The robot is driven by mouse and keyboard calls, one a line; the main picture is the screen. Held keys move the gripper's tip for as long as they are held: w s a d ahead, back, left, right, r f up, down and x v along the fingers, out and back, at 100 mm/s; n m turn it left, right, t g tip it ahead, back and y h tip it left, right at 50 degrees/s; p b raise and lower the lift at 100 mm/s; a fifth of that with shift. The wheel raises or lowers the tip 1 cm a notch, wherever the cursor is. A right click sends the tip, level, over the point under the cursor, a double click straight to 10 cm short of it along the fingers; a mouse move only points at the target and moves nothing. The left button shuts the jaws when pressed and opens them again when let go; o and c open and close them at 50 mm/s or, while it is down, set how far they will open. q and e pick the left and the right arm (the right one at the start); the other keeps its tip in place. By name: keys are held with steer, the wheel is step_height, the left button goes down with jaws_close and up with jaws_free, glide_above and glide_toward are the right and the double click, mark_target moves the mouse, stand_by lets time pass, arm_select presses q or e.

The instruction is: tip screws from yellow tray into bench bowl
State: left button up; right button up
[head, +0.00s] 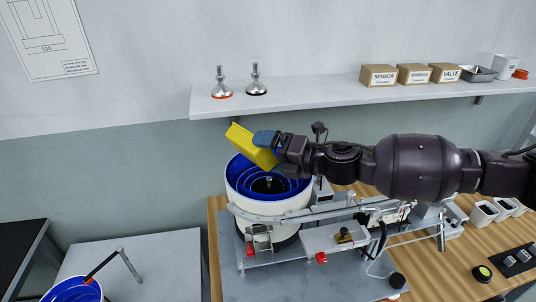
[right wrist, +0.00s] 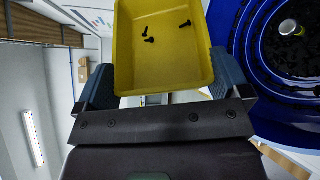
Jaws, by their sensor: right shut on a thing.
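My right gripper (head: 268,140) is shut on the yellow tray (head: 250,147) and holds it tilted above the blue-lined bowl (head: 270,200) on the bench. In the right wrist view the gripper's blue fingers (right wrist: 162,85) flank the yellow tray (right wrist: 165,65). A few dark screws (right wrist: 165,32) still lie inside the tray near its far side. The bowl's blue stepped inside (right wrist: 285,85) shows at the right of that view, with dark pieces at its centre. My left gripper is not in view.
The bowl stands on a grey plate with a rail mechanism (head: 345,235) at its right. A wall shelf (head: 330,95) behind holds labelled boxes (head: 413,74) and two footed posts. Another blue-lined container (head: 75,291) is at lower left.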

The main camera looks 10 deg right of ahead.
steer(key=shift+w+d+r+m+y, duration=0.15)
steer(key=shift+d+r+m+y, duration=0.25)
steer(key=shift+m, duration=0.5)
steer(key=shift+w+d+f+m+t+y, duration=0.15)
steer(key=shift+d+m+y, duration=0.1)
steer(key=shift+m, duration=0.35)
steer(key=shift+w+d+f+m+t+y, duration=0.15)
steer(key=shift+m+y, duration=0.1)
steer(key=shift+m, duration=0.35)
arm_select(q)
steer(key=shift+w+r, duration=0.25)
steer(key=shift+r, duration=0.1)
arm_select(e)
step_height(320, 180, up, 7)
steer(key=d+m+t+y, duration=0.1)
steer(key=m, duration=0.4)
steer(key=shift+w+d+t, duration=0.3)
steer(key=shift+w+t, duration=0.1)
steer(key=shift+w, duration=0.05)
steer(key=shift+r+n+g+h, duration=0.25)
steer(key=shift+n+g, duration=0.1)
steer(key=shift+n, duration=0.6)
steer(key=shift+r+n+g+h, duration=0.2)
steer(key=shift+n+g, duration=0.1)
steer(key=shift+n, duration=0.6)
steer(key=shift+r+n+g+h, duration=0.25)
steer(key=shift+n+g, duration=0.1)
steer(key=shift+n, duration=0.6)
